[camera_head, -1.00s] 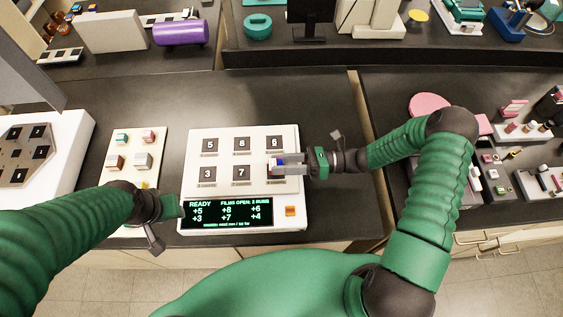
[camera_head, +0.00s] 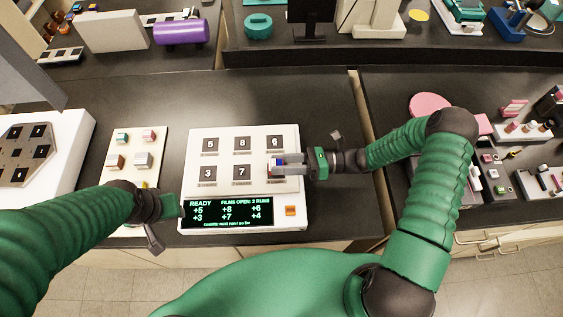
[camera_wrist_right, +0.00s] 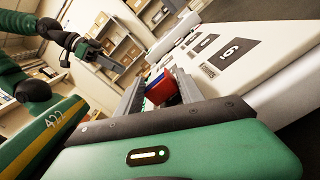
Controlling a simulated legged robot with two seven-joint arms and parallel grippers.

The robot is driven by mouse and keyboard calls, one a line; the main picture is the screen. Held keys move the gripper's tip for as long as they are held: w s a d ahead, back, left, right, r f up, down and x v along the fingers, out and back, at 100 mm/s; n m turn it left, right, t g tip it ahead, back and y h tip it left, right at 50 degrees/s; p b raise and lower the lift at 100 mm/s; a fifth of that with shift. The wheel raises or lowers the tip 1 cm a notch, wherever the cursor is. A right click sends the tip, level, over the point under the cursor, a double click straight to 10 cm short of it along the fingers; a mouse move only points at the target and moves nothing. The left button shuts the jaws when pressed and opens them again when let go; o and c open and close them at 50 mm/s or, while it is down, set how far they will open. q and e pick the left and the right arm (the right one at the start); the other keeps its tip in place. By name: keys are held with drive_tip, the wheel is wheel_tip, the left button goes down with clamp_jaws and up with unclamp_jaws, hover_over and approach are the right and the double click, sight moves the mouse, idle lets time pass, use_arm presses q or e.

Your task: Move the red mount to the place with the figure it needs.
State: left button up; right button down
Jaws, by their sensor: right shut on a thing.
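The red mount (camera_wrist_right: 161,87) shows a red side and a blue side in the right wrist view; a small part of it (camera_head: 277,161) shows in the head view. My right gripper (camera_head: 277,168) is shut on it over the lower right place of the white profiler (camera_head: 225,136). Whether the mount touches the surface I cannot tell. The visible places are labelled 5, 8, 6 above and 3, 7 below; the lower right label is hidden. The screen (camera_head: 228,213) reads READY, +5 +8 +6, +3 +7 +4. My left gripper (camera_head: 176,206) is beside the screen; its jaws are unclear.
A pale tray (camera_head: 137,146) left of the profiler holds several small mounts. An orange button (camera_head: 290,211) is right of the screen. A white unit with a dark-squared plate (camera_head: 28,150) stands at far left. The dark bench behind the profiler is clear.

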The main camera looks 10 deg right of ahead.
drive_tip(key=shift+s+f, duration=0.1)
idle(0.6)
drive_tip(key=shift+r+p, duration=0.2)
drive_tip(key=shift+p, duration=0.2)
drive_tip(key=c, duration=1.3)
unclamp_jaws()
clamp_jaws()
